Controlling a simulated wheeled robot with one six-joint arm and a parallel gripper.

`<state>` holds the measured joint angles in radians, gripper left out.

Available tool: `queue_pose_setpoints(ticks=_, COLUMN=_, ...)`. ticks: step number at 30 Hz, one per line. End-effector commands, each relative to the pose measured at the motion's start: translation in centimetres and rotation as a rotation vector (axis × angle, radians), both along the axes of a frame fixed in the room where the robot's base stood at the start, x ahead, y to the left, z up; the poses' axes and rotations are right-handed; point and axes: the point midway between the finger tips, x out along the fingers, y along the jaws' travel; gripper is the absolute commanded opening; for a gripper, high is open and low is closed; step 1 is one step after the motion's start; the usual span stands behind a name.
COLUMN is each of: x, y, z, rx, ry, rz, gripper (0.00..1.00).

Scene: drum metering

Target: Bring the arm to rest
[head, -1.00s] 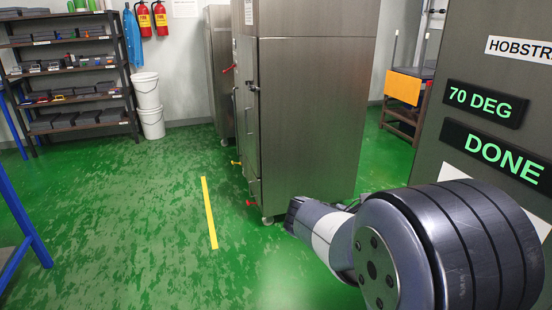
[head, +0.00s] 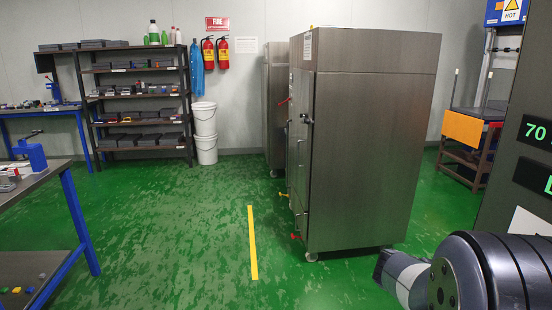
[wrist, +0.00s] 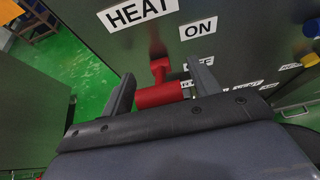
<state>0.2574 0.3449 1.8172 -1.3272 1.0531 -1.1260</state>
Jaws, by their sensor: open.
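My gripper (wrist: 160,74) shows in the wrist view with its two grey fingers apart. A red lever handle (wrist: 157,95) lies between or just beyond the fingers, in front of a grey panel (wrist: 110,50). I cannot tell whether the fingers touch it. The panel carries a HEAT label (wrist: 138,12) and an ON label (wrist: 198,28). In the head view, part of my arm (head: 485,275) is at the lower right, beside a dark cabinet with a green display (head: 535,132) cut off by the edge. The gripper is out of that view.
A tall steel cabinet (head: 370,150) stands in the middle. A blue-legged bench (head: 80,220) is at the left, with a shelf rack (head: 140,100) and white buckets (head: 205,135) behind. Green floor with a yellow strip (head: 252,245) is clear between.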

Motion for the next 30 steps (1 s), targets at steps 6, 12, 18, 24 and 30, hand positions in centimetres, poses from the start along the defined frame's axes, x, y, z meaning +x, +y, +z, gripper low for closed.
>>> queue_pose_setpoints(ticks=6, x=0.0, y=0.0, z=0.1, rx=0.002, ry=0.000, rz=0.000, gripper=0.58)
queue_pose_setpoints(ticks=12, x=0.0, y=0.3, z=0.7, rx=0.028, ry=0.000, rz=0.002, gripper=0.58)
queue_pose_setpoints(ticks=18, x=-0.2, y=3.7, z=2.4, rx=0.029, ry=0.000, rz=0.005, gripper=0.58)
queue_pose_setpoints(ticks=24, x=-0.4, y=6.8, z=4.0, rx=0.030, ry=0.000, rz=0.005, gripper=0.58)
queue_pose_setpoints(ticks=30, x=-0.7, y=9.5, z=5.4, rx=0.030, ry=0.001, rz=0.004, gripper=0.58)
